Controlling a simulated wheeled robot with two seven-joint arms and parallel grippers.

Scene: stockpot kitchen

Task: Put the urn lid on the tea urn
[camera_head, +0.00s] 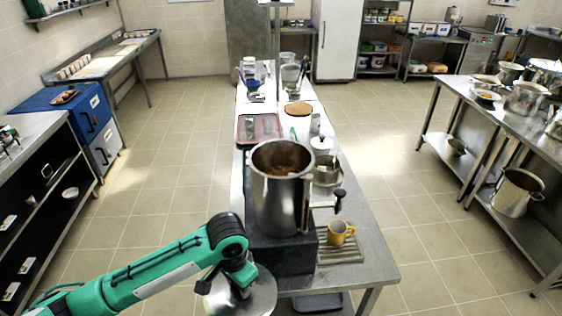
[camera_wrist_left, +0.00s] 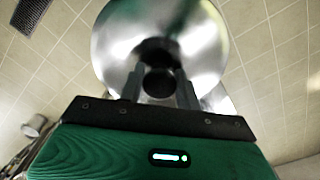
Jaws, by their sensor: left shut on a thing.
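The tea urn (camera_head: 277,205) is a tall steel cylinder with an open top and brown contents inside. It stands upright on a dark block (camera_head: 283,256) at the near end of the steel table, its tap on the right side. My left gripper (camera_head: 242,280) is shut on the knob of the urn lid (camera_head: 262,297), a round shiny steel disc. The lid is held apart from the urn, in front of it and lower left. In the left wrist view the fingers (camera_wrist_left: 159,88) close around the black knob of the lid (camera_wrist_left: 197,30). My right gripper is not in view.
A yellow mug (camera_head: 341,232) stands on a slatted mat (camera_head: 340,254) right of the urn. A glass jug (camera_head: 326,172) and a white lidded pot (camera_head: 320,145) stand close behind. A brown tray (camera_head: 259,127) lies farther back. Floor left of the table is clear.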

